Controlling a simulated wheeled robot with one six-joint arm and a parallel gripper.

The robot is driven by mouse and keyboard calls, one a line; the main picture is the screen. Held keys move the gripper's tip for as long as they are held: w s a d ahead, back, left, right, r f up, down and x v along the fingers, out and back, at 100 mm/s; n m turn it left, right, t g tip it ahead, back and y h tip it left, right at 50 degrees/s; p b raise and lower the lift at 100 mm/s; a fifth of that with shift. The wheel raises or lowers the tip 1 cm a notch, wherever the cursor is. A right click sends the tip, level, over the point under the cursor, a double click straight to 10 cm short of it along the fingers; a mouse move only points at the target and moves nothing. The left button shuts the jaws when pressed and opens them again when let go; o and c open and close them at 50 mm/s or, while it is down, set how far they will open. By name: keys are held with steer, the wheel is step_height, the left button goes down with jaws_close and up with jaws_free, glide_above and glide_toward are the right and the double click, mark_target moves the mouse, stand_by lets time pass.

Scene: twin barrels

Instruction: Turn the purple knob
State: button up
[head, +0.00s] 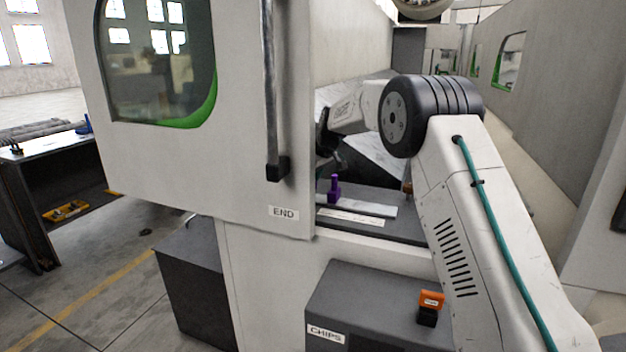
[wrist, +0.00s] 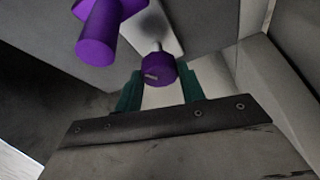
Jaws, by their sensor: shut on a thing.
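The purple knob (wrist: 158,69) is a short round cylinder on a thin metal shaft, seen in the wrist view. My gripper (wrist: 160,88) has its two teal fingers on either side of the knob and is shut on it. In the head view my arm reaches past the open door's edge into the machine. The fingertips and this knob are hidden there. A second purple part (wrist: 97,32), with a thick post, is at the upper left of the wrist view. A purple upright part (head: 334,189) stands on a light strip in the head view.
The white machine door (head: 180,175), marked END, has a dark vertical handle (head: 270,100) and stands close left of my arm. A grey CHIPS box (head: 370,300) with an orange-and-black item (head: 430,306) is below. A dark workbench (head: 55,190) stands at the far left.

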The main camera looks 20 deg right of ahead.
steer(key=o, duration=1)
steer(key=v, duration=0.7)
steer(key=shift+s+r, duration=0.15)
steer(key=shift+r, duration=0.2)
